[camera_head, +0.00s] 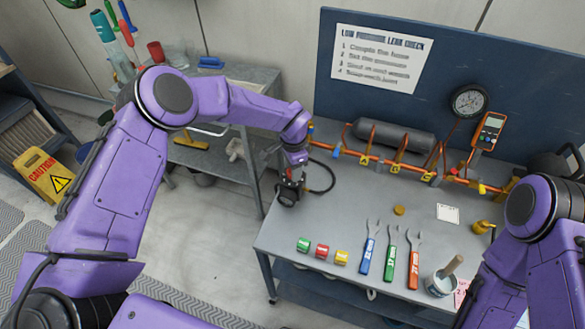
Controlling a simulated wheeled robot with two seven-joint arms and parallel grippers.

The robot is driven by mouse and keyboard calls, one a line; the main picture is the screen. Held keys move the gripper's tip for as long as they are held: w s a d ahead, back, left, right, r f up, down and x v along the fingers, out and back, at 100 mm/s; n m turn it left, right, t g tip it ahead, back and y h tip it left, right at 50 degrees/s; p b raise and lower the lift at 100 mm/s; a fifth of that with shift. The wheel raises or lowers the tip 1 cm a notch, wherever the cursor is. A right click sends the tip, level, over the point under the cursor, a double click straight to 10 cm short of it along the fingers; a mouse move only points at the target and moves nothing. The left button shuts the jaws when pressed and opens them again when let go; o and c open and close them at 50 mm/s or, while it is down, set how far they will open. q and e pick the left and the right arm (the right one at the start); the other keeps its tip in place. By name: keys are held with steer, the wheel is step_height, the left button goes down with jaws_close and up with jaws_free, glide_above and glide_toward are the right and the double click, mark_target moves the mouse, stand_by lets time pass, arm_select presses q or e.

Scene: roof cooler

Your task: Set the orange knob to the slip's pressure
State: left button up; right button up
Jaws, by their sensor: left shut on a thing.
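My left gripper (289,196) is at the bench's left edge, pointing down. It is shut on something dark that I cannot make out. A small orange round piece (399,210) lies on the bench to its right; I cannot tell if it is the orange knob. A small white slip (447,213) lies right of that piece, its writing too small to read. A pink slip (461,292) shows by the bench's front right, partly hidden by my right arm. A round dial gauge (468,101) is on the blue back panel. My right gripper is out of view.
Orange pipework (397,164) with a grey cylinder (393,138) runs along the back. An orange meter (489,130) stands near the gauge. Several tape rolls, wrenches and a pot (440,283) line the front. The bench middle (350,210) is clear.

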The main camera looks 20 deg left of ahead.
arm_select(q)
steer(key=m+b, duration=0.4)
steer(key=shift+f, duration=0.2)
steer(key=m+b, duration=0.3)
steer(key=m, duration=0.1)
steer(key=shift+r+m, duration=0.1)
steer(key=shift+m, duration=0.3)
steer(key=m+b, duration=0.1)
steer(key=m, duration=0.1)
steer(key=shift+m, duration=0.3)
steer(key=m, duration=0.2)
steer(key=shift+r+m+b, duration=0.15)
steer(key=shift+m+b, duration=0.2)
steer(key=shift+m, duration=0.05)
steer(key=m, duration=0.2)
steer(key=shift+m, duration=0.3)
steer(key=m, duration=0.3)
steer(key=shift+m, duration=0.4)
steer(key=m, duration=0.5)
steer(key=shift+r+p, duration=0.1)
steer(key=shift+p, duration=0.25)
steer(key=m+p, duration=0.1)
steer(key=m, duration=0.5)
steer(key=shift+m, duration=0.4)
steer(key=m+p, duration=0.2)
steer(key=m, duration=0.4)
steer(key=shift+w, duration=0.1)
steer(key=m+p, duration=0.1)
steer(key=m, duration=0.4)
steer(key=shift+m, duration=0.4)
